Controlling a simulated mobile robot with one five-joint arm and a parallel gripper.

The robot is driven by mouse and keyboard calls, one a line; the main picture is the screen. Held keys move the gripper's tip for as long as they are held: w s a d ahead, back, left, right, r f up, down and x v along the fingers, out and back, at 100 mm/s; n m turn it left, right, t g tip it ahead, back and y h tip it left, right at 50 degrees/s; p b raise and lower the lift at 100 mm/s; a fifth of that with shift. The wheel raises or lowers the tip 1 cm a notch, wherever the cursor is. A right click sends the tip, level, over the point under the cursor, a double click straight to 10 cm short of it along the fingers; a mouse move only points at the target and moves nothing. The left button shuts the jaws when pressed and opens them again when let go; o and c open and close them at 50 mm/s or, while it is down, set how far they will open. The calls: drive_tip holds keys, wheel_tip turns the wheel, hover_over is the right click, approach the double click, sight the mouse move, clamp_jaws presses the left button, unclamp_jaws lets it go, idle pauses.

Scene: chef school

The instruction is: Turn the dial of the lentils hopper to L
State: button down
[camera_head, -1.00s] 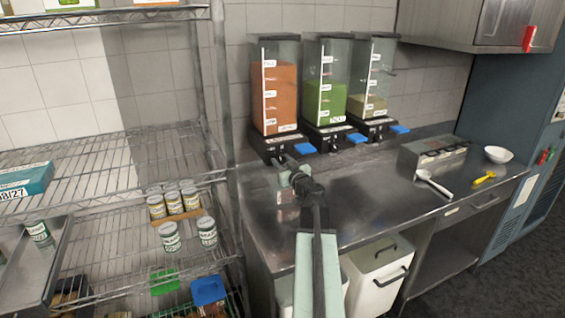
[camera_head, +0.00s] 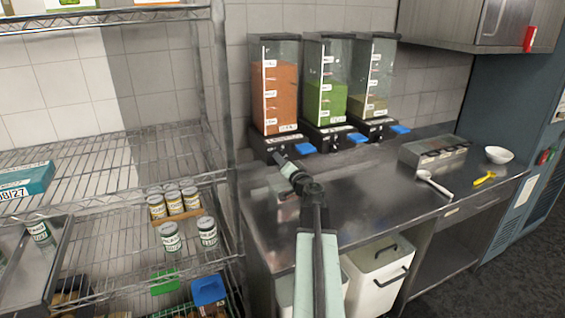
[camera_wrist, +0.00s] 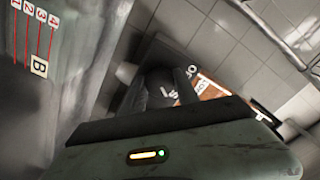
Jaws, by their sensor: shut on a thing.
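Three hoppers stand in a row at the back of the steel counter. The left one (camera_head: 274,92) holds orange lentil-like contents; its small label is not readable. My gripper (camera_head: 277,158) is at the front of its black base (camera_head: 262,145), shut on the dial there, which the gripper hides in the head view. In the wrist view a dark rounded part (camera_wrist: 160,88) shows beyond the gripper, with white letters, seemingly L and S, beside it. Which letter the dial points at cannot be told.
The green-filled hopper (camera_head: 326,95) and a third hopper (camera_head: 373,80) stand close on the right. Blue parts (camera_head: 305,148) stick out in front. A wire shelf (camera_head: 120,165) with cans is on the left. The counter (camera_head: 350,190) is clear around my arm.

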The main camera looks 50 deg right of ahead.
drive_tip(key=m, duration=1.1)
drive_tip(key=shift+f, duration=0.1)
drive_tip(key=shift+m, duration=0.4)
drive_tip(key=c, duration=0.9)
unclamp_jaws()
drive_tip(key=v, duration=0.8)
